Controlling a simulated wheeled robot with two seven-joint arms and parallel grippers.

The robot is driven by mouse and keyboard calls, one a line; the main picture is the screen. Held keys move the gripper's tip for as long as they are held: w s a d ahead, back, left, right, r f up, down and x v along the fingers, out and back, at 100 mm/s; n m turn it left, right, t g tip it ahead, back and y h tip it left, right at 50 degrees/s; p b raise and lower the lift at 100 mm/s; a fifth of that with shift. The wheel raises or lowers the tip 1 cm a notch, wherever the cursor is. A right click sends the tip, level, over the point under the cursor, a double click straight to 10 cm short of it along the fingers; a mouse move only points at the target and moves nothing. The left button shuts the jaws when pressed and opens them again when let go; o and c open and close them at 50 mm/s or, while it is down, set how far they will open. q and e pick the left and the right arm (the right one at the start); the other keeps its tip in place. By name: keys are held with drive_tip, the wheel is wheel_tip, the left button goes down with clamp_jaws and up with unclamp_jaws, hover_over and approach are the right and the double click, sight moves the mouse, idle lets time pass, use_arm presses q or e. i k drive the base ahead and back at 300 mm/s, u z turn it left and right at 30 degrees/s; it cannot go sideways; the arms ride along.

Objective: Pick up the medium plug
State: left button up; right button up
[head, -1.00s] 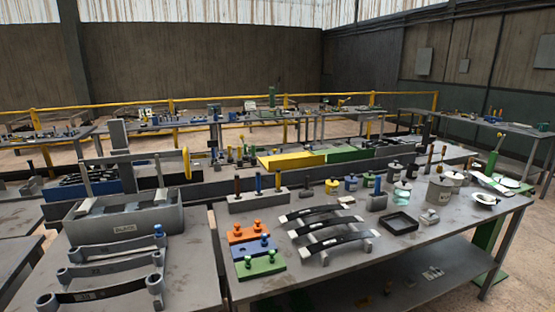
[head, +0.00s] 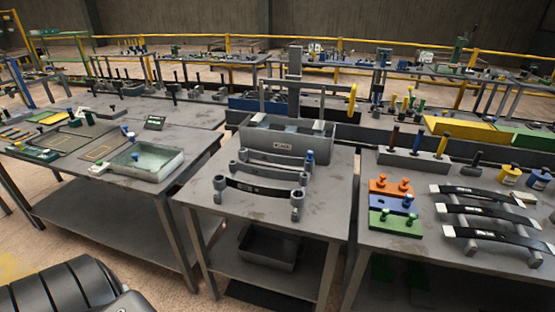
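I cannot tell which object is the medium plug. Small orange, blue and green blocks lie in a row at the front left of the right table: an orange block (head: 390,187) with orange pegs on top, a blue block (head: 393,203) with small pegs, and a green block (head: 396,221) with small pegs. Neither of my grippers is in view.
The middle table (head: 213,200) carries a grey labelled bin (head: 285,143) and several curved leaf springs (head: 258,190). The left table (head: 200,150) carries a glass-like tray (head: 147,163). Narrow gaps separate the tables. A black ribbed shape (head: 70,290) fills the lower left corner.

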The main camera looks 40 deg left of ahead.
sight(406, 204)
drive_tip(key=k, duration=0.65)
drive_tip(key=z, duration=0.55)
drive_tip(key=i, duration=0.6)
drive_tip(key=z, duration=0.85)
drive_tip(key=i, duration=0.85)
drive_tip(key=u, duration=0.6)
drive_tip(key=i, duration=0.95)
drive_tip(key=u, duration=0.8)
